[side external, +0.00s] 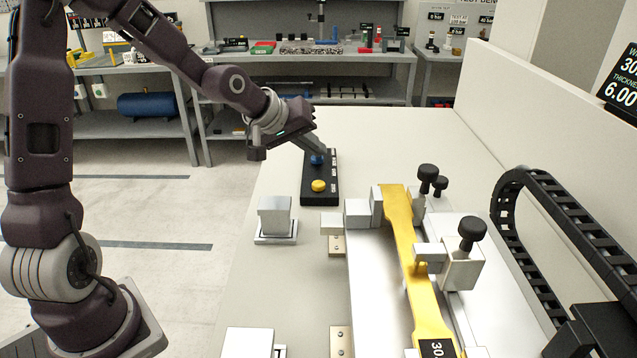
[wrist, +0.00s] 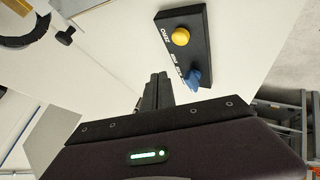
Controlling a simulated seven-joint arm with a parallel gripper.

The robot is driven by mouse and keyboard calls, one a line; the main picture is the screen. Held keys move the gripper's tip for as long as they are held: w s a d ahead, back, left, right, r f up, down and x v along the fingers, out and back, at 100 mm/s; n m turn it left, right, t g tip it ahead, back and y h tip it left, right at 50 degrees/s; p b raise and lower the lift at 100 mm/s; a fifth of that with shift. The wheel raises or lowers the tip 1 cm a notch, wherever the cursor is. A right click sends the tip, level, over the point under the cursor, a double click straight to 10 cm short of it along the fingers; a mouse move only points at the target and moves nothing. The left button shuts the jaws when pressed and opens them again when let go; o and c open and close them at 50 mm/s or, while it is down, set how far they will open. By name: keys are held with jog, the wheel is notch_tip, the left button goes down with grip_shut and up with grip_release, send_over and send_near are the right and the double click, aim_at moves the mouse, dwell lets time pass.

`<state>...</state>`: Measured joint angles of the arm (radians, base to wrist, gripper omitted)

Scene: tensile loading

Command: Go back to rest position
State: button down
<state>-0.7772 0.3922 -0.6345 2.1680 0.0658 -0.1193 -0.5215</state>
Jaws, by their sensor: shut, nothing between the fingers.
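My gripper (side external: 322,151) is shut and empty, with its fingertips low at the far end of a black button box. It also shows in the wrist view (wrist: 158,76). The black button box (side external: 320,195) lies on the pale bench and carries a yellow button (side external: 318,186) and a blue button (side external: 317,160). In the wrist view, the blue button (wrist: 193,78) is just right of my fingertips, and the yellow button (wrist: 181,36) is farther up. I cannot tell whether the fingertips touch the blue button.
A yellow specimen (side external: 402,235) lies in the metal test fixture, near black clamp knobs (side external: 472,232). A silver block (side external: 275,216) stands left of the button box. A black cable chain (side external: 545,210) curves at the right. A shelf bench (side external: 300,58) stands behind; the air above the bench is open.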

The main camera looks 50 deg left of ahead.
jog(key=s+d+r+m+g, duration=0.1)
jog(key=s+d+r+m, duration=0.1)
jog(key=s, duration=0.8)
jog(key=s+d+r+m+g, duration=0.1)
jog(key=s+d+r+m, duration=0.1)
jog(key=s, duration=0.9)
jog(key=s+d+r+m+g, duration=0.1)
jog(key=s+d+r+m, duration=0.1)
jog(key=s, duration=0.9)
jog(key=shift+d+r+m+g, duration=0.3)
jog(key=shift+d+m, duration=0.4)
jog(key=shift+m, duration=0.5)
